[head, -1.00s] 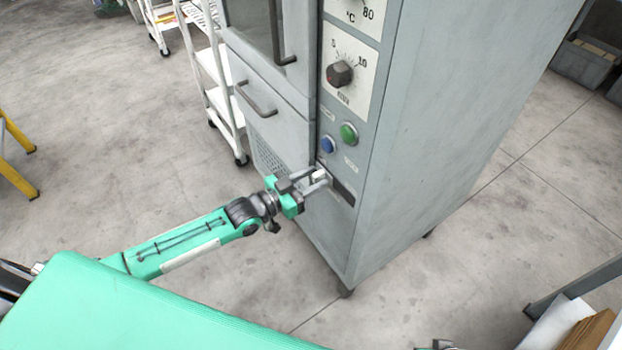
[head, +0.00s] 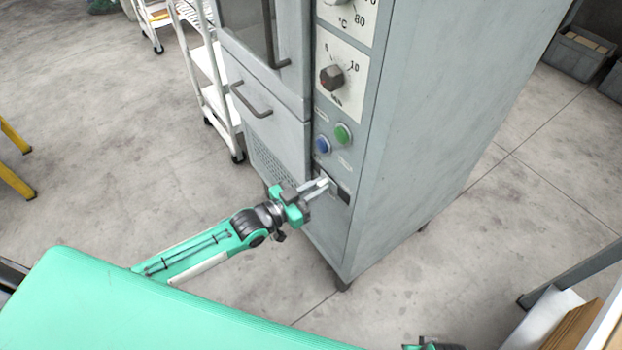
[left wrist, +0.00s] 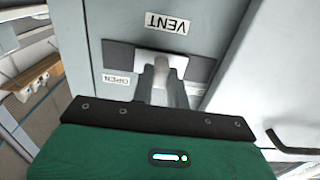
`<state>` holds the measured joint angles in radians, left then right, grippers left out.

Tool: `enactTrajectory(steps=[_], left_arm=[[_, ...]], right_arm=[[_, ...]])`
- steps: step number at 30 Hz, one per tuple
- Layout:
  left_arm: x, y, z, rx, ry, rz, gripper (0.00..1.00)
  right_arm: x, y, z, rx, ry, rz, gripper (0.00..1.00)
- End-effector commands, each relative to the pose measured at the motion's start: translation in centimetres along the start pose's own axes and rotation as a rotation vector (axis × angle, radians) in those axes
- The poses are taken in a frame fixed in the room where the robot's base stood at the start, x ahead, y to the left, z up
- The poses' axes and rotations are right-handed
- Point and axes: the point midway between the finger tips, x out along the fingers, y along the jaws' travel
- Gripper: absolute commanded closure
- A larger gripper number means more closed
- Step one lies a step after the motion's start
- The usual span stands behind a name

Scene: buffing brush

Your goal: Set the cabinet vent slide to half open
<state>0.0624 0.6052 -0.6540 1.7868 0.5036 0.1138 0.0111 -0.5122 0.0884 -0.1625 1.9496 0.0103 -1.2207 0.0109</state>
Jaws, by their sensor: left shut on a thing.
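The vent slide is low on the front of the grey cabinet (head: 430,120). In the left wrist view its pale plate (left wrist: 146,66) sits near the middle of a dark slot (left wrist: 200,69), with dark slot showing on both sides. A VENT label (left wrist: 167,22) and an OPEN label (left wrist: 116,79) appear upside down there; OPEN is by the slot's left end in that view. My left gripper (head: 323,186) is shut on the slide's light knob (left wrist: 178,63). In the head view, dark slot (head: 344,196) shows right of the fingers. My right gripper's fingers are not visible.
Above the slot are a blue button (head: 322,145), a green button (head: 343,134) and a dial (head: 332,77). A white rack (head: 205,80) stands behind. Floor in front of the cabinet is clear.

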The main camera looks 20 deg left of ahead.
Motion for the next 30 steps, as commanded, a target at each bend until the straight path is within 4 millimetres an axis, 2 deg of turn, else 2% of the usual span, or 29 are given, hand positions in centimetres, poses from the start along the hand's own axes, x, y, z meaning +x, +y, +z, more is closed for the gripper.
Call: enactTrajectory(steps=[9, 10, 13, 23, 26, 30], left_arm=[[0.0, 0.1, 0.1, 0.001, -0.002, 0.0, 1.0], [0.0, 0.1, 0.1, 0.001, -0.002, 0.0, 0.82], [0.0, 0.1, 0.1, 0.001, -0.002, 0.0, 0.63], [-0.2, 0.1, 0.1, 0.001, -0.002, 0.0, 0.62], [-0.9, 0.1, 0.1, 0.0, -0.003, -0.001, 0.62], [-3.1, 0.1, 0.1, 0.001, -0.004, 0.0, 0.62]], right_arm=[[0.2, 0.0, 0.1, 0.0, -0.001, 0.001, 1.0], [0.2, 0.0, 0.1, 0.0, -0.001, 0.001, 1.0], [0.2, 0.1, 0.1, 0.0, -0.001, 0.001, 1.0], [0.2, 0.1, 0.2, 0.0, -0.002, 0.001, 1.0], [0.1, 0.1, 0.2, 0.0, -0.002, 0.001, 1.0], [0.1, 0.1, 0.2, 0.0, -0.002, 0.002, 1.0]])
